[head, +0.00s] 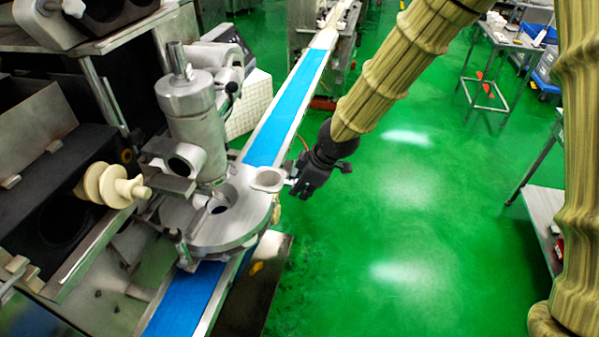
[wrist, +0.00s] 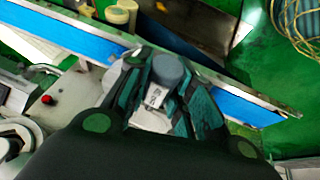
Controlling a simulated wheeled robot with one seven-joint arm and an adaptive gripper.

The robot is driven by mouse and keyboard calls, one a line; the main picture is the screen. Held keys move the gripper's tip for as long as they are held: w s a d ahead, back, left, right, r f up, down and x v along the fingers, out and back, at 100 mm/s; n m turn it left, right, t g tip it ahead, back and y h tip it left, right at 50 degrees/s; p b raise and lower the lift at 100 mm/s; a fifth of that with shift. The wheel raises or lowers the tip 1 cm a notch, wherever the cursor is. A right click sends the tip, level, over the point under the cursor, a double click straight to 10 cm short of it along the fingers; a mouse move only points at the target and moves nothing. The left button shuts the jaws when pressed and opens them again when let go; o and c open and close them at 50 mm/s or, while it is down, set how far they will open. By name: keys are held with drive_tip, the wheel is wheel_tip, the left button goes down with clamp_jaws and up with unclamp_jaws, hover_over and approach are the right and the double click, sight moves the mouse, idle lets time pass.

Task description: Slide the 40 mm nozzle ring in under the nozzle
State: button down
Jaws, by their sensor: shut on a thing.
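The nozzle ring (head: 268,179) is a pale metal ring at the right edge of the machine's round plate (head: 235,232). My gripper (head: 296,184) reaches in from the right and is shut on the ring's near side. In the wrist view, my gripper (wrist: 166,100) has its fingers on both sides of a pale tab (wrist: 155,97) with a dark marking too small to read. A grey round-ended piece (wrist: 168,70) shows between the fingers. The nozzle housing is a grey upright cylinder (head: 191,110) left of the ring. The nozzle's lower end is hidden. I cannot tell whether ring and plate touch.
A blue conveyor belt (head: 288,105) runs diagonally under the machine; it also crosses the wrist view (wrist: 65,35). A cream auger-like part (head: 108,185) sticks out at the left. The green floor (head: 420,220) to the right is open, with metal tables (head: 505,50) farther off.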

drive_tip(key=shift+a, duration=0.1)
drive_tip(key=shift+a+f+b, duration=0.1)
drive_tip(key=shift+a+b, duration=0.1)
drive_tip(key=shift+b, duration=0.15)
drive_tip(key=shift+w+a+f+b, duration=0.1)
drive_tip(key=shift+a+f+b, duration=0.2)
drive_tip(key=shift+a, duration=0.4)
drive_tip(key=shift+a+f+b, duration=0.25)
drive_tip(key=shift+a+b, duration=0.1)
drive_tip(key=shift+a, duration=0.3)
drive_tip(key=shift+w+a+f+b, duration=0.1)
drive_tip(key=shift+a+f+b, duration=0.2)
drive_tip(key=shift+a, duration=0.4)
drive_tip(key=shift+s+a+r, duration=0.1)
drive_tip(key=shift+s+r, duration=0.05)
drive_tip(key=shift+s, duration=0.1)
drive_tip(key=shift+w+f, duration=0.2)
